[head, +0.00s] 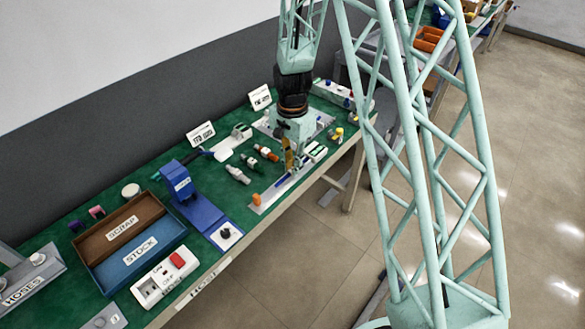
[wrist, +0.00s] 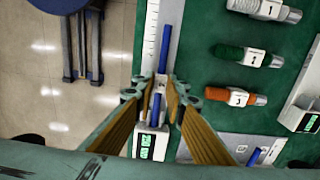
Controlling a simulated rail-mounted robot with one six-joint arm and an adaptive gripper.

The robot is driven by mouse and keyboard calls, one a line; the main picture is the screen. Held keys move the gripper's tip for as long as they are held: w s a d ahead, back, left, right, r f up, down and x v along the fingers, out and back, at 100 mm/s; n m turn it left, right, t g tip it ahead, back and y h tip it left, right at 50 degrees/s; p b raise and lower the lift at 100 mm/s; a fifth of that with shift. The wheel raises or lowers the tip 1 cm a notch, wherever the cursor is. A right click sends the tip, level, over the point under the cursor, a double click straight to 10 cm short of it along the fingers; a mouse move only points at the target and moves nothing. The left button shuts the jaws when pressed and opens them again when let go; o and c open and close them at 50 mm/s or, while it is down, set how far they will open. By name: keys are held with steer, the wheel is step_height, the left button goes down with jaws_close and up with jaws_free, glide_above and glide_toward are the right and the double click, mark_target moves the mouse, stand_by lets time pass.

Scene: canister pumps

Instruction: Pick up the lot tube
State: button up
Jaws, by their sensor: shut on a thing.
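The lot tube is most likely the slim blue tube (wrist: 165,45) with a white label in the wrist view. It runs lengthwise between the fingers, and its labelled middle sits at the fingertips. My gripper (wrist: 161,90) is shut on this tube around the label. In the head view my gripper (head: 291,168) points down over the bench's front edge, and a blue length (head: 283,183) shows just below and left of it. The fingers hide part of the tube. I cannot tell whether it touches the surface below.
A ruled pale strip (wrist: 150,25) lies along the bench edge. A white device with green display (wrist: 152,143) is close below the fingers. Grey, green (wrist: 246,56) and orange (wrist: 235,97) canisters lie nearby. A blue press (head: 180,185) and stock tray (head: 140,257) stand left.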

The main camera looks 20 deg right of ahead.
steer(key=shift+r+p, duration=0.5)
steer(key=shift+r, duration=1.25)
steer(key=s+r+p, duration=0.1)
steer(key=s, duration=1.5)
steer(key=shift+r, duration=0.15)
steer(key=shift+w, duration=0.1)
